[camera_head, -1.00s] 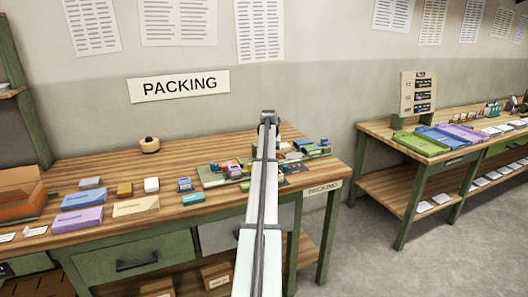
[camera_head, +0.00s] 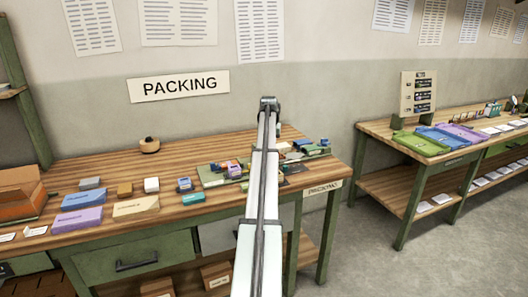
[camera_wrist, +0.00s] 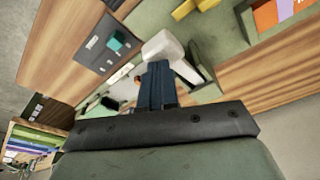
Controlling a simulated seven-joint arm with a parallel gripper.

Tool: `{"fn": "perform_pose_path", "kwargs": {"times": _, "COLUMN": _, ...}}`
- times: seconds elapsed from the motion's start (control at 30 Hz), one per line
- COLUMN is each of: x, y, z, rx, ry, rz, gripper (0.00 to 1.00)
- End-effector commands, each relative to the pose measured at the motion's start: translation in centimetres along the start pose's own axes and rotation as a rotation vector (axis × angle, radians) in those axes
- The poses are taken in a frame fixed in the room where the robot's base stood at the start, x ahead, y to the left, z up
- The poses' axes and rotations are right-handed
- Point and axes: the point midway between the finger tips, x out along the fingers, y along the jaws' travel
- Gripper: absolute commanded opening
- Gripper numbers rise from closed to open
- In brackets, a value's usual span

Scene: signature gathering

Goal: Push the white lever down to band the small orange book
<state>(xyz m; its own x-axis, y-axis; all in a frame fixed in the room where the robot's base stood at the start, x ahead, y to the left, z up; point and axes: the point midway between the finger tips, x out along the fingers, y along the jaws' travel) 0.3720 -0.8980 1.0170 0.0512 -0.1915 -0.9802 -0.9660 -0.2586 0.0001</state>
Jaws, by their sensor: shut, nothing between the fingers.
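My gripper (camera_wrist: 158,70) points up the wrist view, its dark blue fingers shut together and empty. The white lever (camera_wrist: 165,46) is just beyond the fingertips, its rounded end close to them. It overlaps the tips in the picture, and I cannot tell whether they touch. The lever runs down to the right beside a dark part on a green base (camera_wrist: 222,32). An orange flat item (camera_wrist: 265,16), possibly the small orange book, is cut off at the upper right. In the head view my arm hides the gripper and the lever.
A dark panel (camera_wrist: 92,42) with a teal block (camera_wrist: 115,43) lies left of the lever. The wooden packing table (camera_head: 110,165) carries several boxes and books at its left and small items around my arm. A second table (camera_head: 385,128) with coloured trays stands at the right.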

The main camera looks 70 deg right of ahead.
Motion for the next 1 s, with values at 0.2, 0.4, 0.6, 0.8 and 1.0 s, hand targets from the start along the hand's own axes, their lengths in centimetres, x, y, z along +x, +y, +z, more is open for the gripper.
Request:
{"fn": "perform_pose_path", "kwargs": {"times": 0.2, "x": -1.4, "y": 0.0, "z": -0.4, "rx": 0.000, "ry": 0.001, "rz": 0.000, "gripper": 0.00}}
{"fn": "perform_pose_path", "kwargs": {"times": 0.4, "x": -2.7, "y": 0.0, "z": -0.6, "rx": 0.000, "ry": 0.001, "rz": 0.000, "gripper": 0.00}}
{"fn": "perform_pose_path", "kwargs": {"times": 0.6, "x": -3.3, "y": 0.0, "z": -0.7, "rx": 0.000, "ry": 0.000, "rz": 0.000, "gripper": 0.00}}
{"fn": "perform_pose_path", "kwargs": {"times": 0.8, "x": -3.3, "y": 0.0, "z": -0.7, "rx": 0.000, "ry": 0.000, "rz": 0.000, "gripper": 0.00}}
{"fn": "perform_pose_path", "kwargs": {"times": 1.0, "x": -3.3, "y": 0.0, "z": -0.7, "rx": 0.000, "ry": 0.000, "rz": 0.000, "gripper": 0.00}}
